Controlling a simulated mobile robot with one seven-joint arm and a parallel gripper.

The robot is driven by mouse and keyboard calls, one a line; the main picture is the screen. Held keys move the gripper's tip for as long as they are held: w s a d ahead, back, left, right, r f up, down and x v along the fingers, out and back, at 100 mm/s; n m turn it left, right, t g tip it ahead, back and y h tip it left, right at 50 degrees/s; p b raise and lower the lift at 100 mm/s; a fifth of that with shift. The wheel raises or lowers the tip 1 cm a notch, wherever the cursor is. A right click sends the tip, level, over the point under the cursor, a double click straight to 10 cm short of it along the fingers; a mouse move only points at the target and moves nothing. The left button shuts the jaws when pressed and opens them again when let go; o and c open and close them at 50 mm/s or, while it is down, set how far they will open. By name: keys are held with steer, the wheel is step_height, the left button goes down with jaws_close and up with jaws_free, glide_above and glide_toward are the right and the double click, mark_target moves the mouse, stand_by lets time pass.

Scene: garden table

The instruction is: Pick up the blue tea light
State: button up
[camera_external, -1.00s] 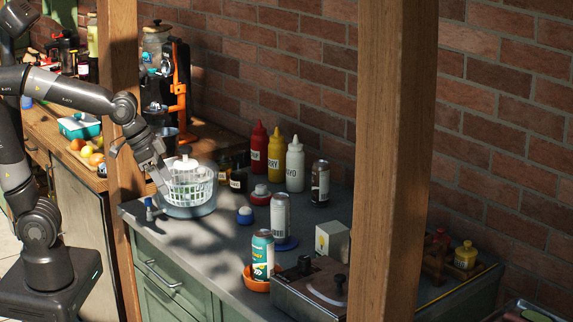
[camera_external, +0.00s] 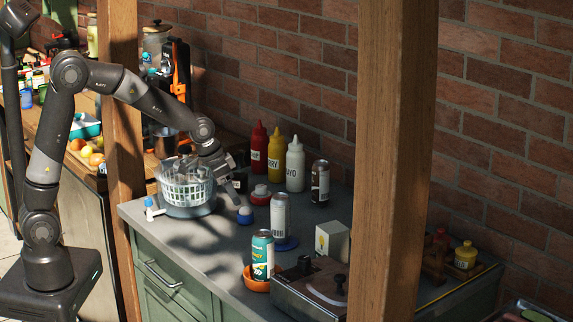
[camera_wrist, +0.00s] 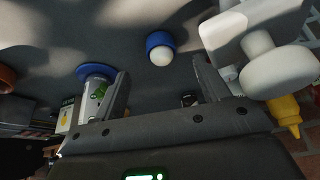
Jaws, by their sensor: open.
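The blue tea light (camera_external: 245,215), a small blue holder with a white candle, stands upright on the grey counter (camera_external: 215,240), right of the white basket. In the wrist view the same blue tea light (camera_wrist: 160,48) lies ahead of my fingertips, roughly centred between them. My gripper (camera_external: 231,196) hangs just above and behind it in the outside view, pointing down. In the wrist view my gripper (camera_wrist: 160,72) has its two fingers wide apart with nothing between them. The blue tea light appears apart from both fingers.
A silver can (camera_external: 280,216) on a blue disc stands close right. A red tea light (camera_external: 260,195) is behind. The white basket (camera_external: 187,190) is left, sauce bottles (camera_external: 275,150) at the back. A large white object (camera_wrist: 275,70) is near my right finger.

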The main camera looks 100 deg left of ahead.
mark_target(241, 210)
steer(key=x, duration=0.8)
steer(key=shift+w+a, duration=0.1)
steer(key=shift+w, duration=0.05)
steer(key=c, duration=1.1)
